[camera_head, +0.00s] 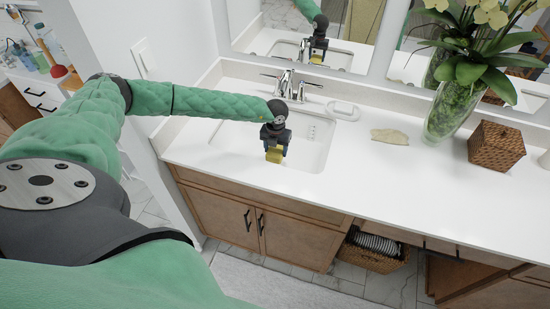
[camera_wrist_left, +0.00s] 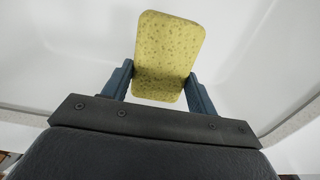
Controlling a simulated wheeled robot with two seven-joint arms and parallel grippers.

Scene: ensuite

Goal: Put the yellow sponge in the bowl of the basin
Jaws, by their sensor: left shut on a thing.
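The yellow sponge (camera_head: 275,156) is held by my left gripper (camera_head: 275,147) over the front part of the basin (camera_head: 312,155). In the left wrist view the sponge (camera_wrist_left: 168,55) sits between the two blue fingers of the left gripper (camera_wrist_left: 160,80), with the white basin wall behind it. The gripper points down and is shut on the sponge. I cannot tell whether the sponge touches the basin's bottom. My right gripper is not in view.
A faucet (camera_head: 287,84) stands behind the basin, with a soap dish (camera_head: 343,110) to its right. A beige stone-like piece (camera_head: 390,136), a glass vase with a plant (camera_head: 450,112) and a woven box (camera_head: 496,147) are on the counter (camera_head: 400,175). The counter's front middle is clear.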

